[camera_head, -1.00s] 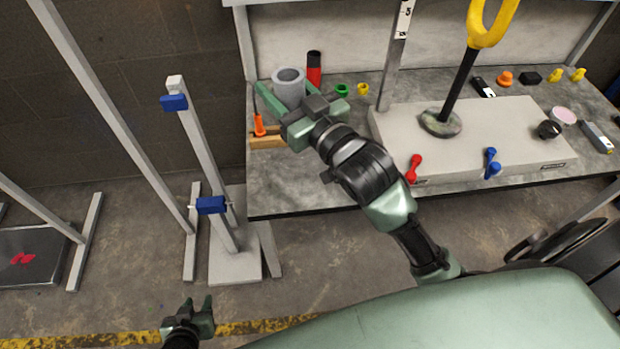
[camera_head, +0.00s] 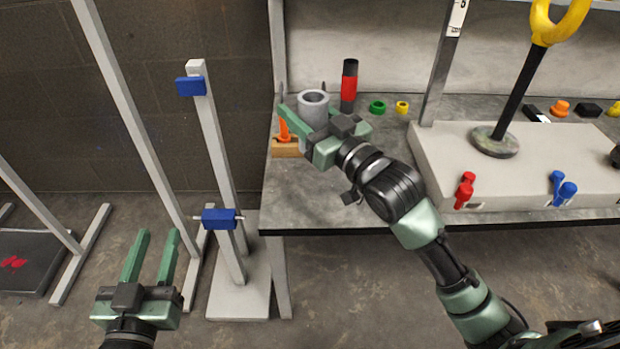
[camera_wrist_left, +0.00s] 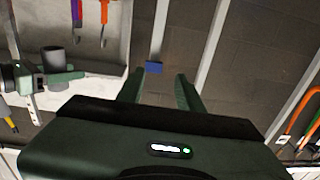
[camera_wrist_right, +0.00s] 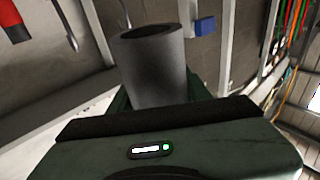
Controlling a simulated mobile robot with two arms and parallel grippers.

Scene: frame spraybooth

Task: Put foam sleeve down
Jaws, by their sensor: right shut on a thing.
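The foam sleeve (camera_head: 313,106) is a grey hollow cylinder over the left end of the workbench (camera_head: 300,200). My right gripper (camera_head: 302,122) is shut on it and holds it upright. In the right wrist view the foam sleeve (camera_wrist_right: 152,68) stands between the fingers, with its open top showing. I cannot tell whether its lower end touches the bench. My left gripper (camera_head: 150,255) is open and empty, low at the left, away from the bench. In the left wrist view its fingers (camera_wrist_left: 160,90) are apart with nothing between them.
An orange-handled tool and a wooden block (camera_head: 286,147) are close left of the sleeve. A red and black cylinder (camera_head: 349,88), a green ring (camera_head: 377,107) and a yellow ring (camera_head: 402,107) stand behind. A grey stand with blue clamps (camera_head: 218,219) is left. The bench front is clear.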

